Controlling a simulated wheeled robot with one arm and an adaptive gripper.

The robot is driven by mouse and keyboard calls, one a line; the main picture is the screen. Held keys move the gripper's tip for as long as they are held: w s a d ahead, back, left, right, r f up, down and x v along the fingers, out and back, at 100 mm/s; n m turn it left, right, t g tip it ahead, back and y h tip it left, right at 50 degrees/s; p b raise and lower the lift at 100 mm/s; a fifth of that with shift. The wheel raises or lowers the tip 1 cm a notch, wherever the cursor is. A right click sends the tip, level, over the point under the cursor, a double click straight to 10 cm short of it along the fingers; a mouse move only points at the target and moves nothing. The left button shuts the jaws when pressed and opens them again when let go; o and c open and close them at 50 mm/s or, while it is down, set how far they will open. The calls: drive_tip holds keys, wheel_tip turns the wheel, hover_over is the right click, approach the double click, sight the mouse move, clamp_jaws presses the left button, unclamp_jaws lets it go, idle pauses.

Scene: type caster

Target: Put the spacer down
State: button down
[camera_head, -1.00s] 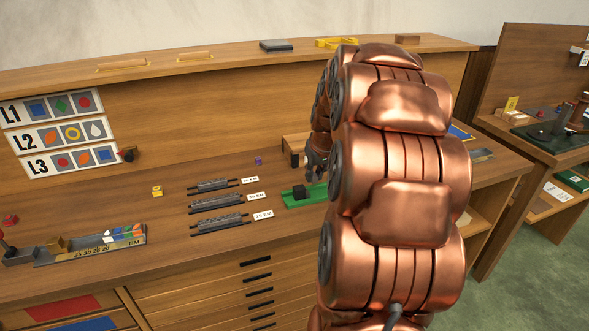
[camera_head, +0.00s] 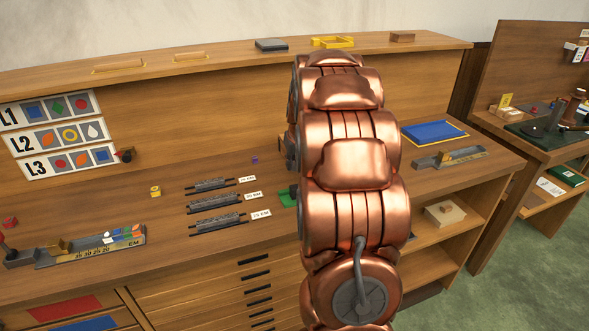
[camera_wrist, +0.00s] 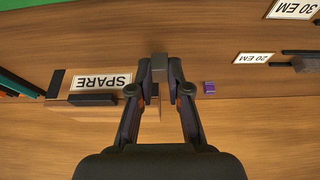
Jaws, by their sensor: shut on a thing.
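My gripper (camera_wrist: 160,84) is shut on a small grey block, the spacer (camera_wrist: 159,66), which shows between its fingertips in the wrist view. I cannot tell how high the spacer is above the wooden bench top (camera_wrist: 240,120). A wooden box labelled SPARE (camera_wrist: 128,108) is close on the left of the gripper, partly behind the left finger. In the head view my arm hides the spacer and most of the gripper.
A small purple cube (camera_wrist: 209,88) lies just right of the gripper; it also shows in the head view (camera_head: 254,160). Label cards for 20 EM (camera_wrist: 254,58) and 30 EM (camera_wrist: 293,9) are beyond. A green tray (camera_head: 287,198) is partly hidden by my arm. Bare bench lies around the cube.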

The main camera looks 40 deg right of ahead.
sight(295, 168)
drive_tip(key=shift+f+p, duration=0.35)
drive_tip(key=shift+f, duration=1.05)
drive_tip(key=shift+f, duration=0.2)
drive_tip(key=c, duration=1.1)
unclamp_jaws()
drive_tip(key=shift+r, duration=0.15)
drive_tip(key=shift+s+r, duration=0.15)
drive_tip(key=shift+r, duration=0.35)
drive_tip(key=b+v, duration=0.2)
drive_tip(key=v, duration=0.9)
drive_tip(key=shift+a, duration=0.1)
